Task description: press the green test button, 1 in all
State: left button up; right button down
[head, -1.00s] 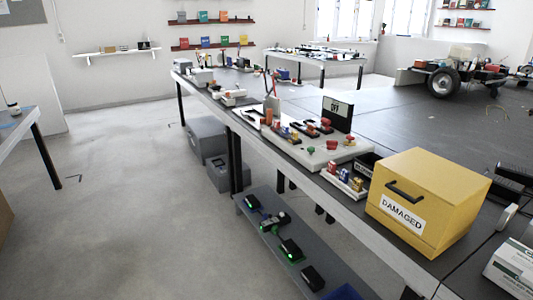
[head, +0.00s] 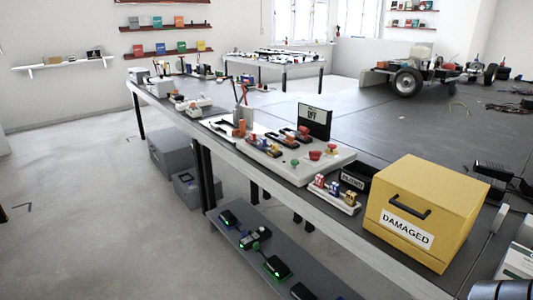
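A pale test board (head: 335,160) lies on the long dark bench in the head view. A small green button (head: 295,162) sits near its front edge. Red knobs or buttons (head: 315,155) stand to the right of it. A black upright display (head: 315,121) with white letters, seemingly "OFF", stands behind the board. Neither of my grippers is in view. A blue-grey rounded part, likely of my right arm, shows at the bottom right corner.
A yellow box (head: 452,203) labelled DAMAGED stands right of the board, with a small rack of coloured parts (head: 334,193) between. A lower shelf (head: 225,230) holds several dark devices with green lights. Open floor lies to the left.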

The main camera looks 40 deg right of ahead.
aim_at(294, 162)
jog(key=z, duration=0.1)
jog(key=i, duration=2.25)
jog(key=z, duration=1.6)
jog(key=i, duration=1.2)
jog(key=z, duration=1.1)
